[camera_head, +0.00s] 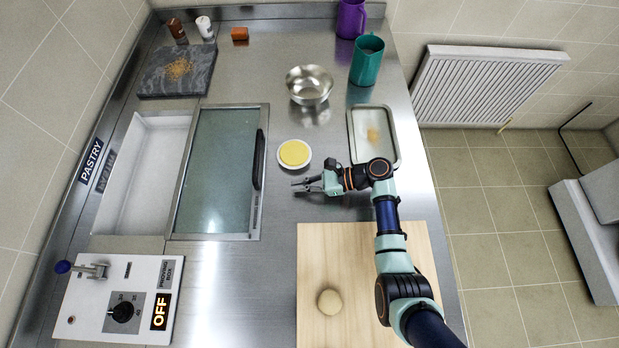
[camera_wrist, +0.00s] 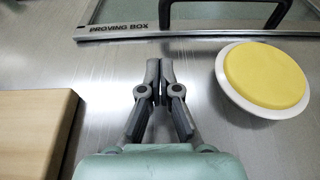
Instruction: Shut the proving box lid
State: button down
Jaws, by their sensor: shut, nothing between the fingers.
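The proving box lid (camera_head: 215,170) is a greenish glass panel in a metal frame, lying flat on the counter, with a long black handle (camera_head: 259,160) along its right side. To its left is an open, empty white-walled well (camera_head: 140,170). In the wrist view, the lid's frame edge (camera_wrist: 140,31), lettered PROVING BOX, crosses the top, with part of the handle behind it. My gripper (camera_head: 295,186) is shut and empty, its fingertips together in the wrist view (camera_wrist: 160,66). It is right of the lid, apart from the handle and pointing towards the frame edge.
A white dish with a yellow top (camera_head: 294,154) sits close beyond my gripper. A wooden board (camera_head: 350,260) with a dough ball (camera_head: 329,302) lies nearer. A metal tray (camera_head: 356,150), steel bowl (camera_head: 309,85) and control panel (camera_head: 125,298) reading OFF stand around. Bare steel lies between gripper and lid.

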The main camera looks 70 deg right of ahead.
aim_at(259, 190)
jog(key=x, duration=0.5)
jog(key=b+x, duration=0.1)
jog(key=x, duration=0.1)
jog(key=shift+w+a+r, duration=0.25)
jog(key=shift+w+r, duration=0.1)
jog(key=shift+w+a, duration=0.1)
jog(key=shift+w, duration=0.2)
